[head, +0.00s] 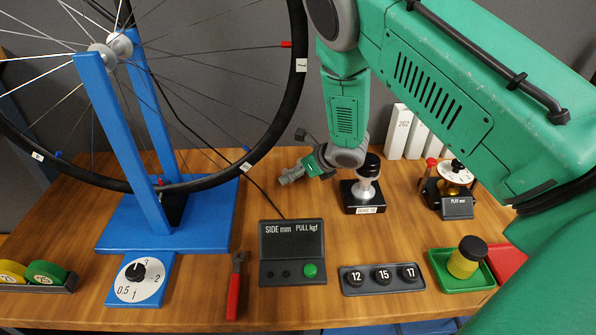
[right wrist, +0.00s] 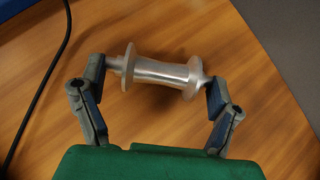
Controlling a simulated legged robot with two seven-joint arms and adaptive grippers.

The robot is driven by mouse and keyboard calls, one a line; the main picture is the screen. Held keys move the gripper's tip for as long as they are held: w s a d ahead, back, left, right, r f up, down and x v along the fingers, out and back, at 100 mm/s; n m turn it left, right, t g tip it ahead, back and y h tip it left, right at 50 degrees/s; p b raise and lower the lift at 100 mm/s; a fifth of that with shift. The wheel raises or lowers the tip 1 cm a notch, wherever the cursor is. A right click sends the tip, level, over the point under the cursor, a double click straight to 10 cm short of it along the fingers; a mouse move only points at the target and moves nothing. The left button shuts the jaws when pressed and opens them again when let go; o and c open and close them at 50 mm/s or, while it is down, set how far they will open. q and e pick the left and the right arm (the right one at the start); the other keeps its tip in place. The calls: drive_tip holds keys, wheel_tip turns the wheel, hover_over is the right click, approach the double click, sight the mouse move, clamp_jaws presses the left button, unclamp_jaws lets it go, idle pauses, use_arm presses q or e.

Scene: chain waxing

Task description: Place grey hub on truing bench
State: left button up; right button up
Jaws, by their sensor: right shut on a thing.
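The grey hub (right wrist: 163,75) is a silver spool with a flange at each end. My right gripper (right wrist: 153,80) is shut on it, with one finger at each end. In the head view the right gripper (head: 308,167) is over the middle of the wooden bench (head: 215,262), with the hub (head: 289,178) small and partly hidden at its tip. I cannot tell whether the hub touches the wood. A blue truing stand (head: 112,150) holds a spoked wheel at the left. My left gripper is not in view.
A black-based gauge (head: 363,195) stands just right of the gripper. A display box (head: 292,250), red-handled tool (head: 234,285), numbered block (head: 382,278) and green tray (head: 435,260) line the front. A black cable crosses the bench. Bare wood lies between the blue base and the gauge.

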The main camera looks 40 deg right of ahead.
drive_tip(key=shift+d+f, duration=0.15)
drive_tip(key=shift+f, duration=0.1)
drive_tip(key=o, duration=1.4)
drive_tip(key=shift+d, duration=0.15)
drive_tip(key=shift+d+f, duration=0.1)
drive_tip(key=shift+d, duration=0.1)
drive_tip(key=shift+a+r, duration=0.15)
drive_tip(key=shift+r, duration=0.2)
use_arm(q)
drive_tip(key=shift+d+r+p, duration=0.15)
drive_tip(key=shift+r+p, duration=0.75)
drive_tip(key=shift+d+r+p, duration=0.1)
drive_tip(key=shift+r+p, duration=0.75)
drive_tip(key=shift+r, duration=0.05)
use_arm(e)
drive_tip(key=shift+v, duration=5.95)
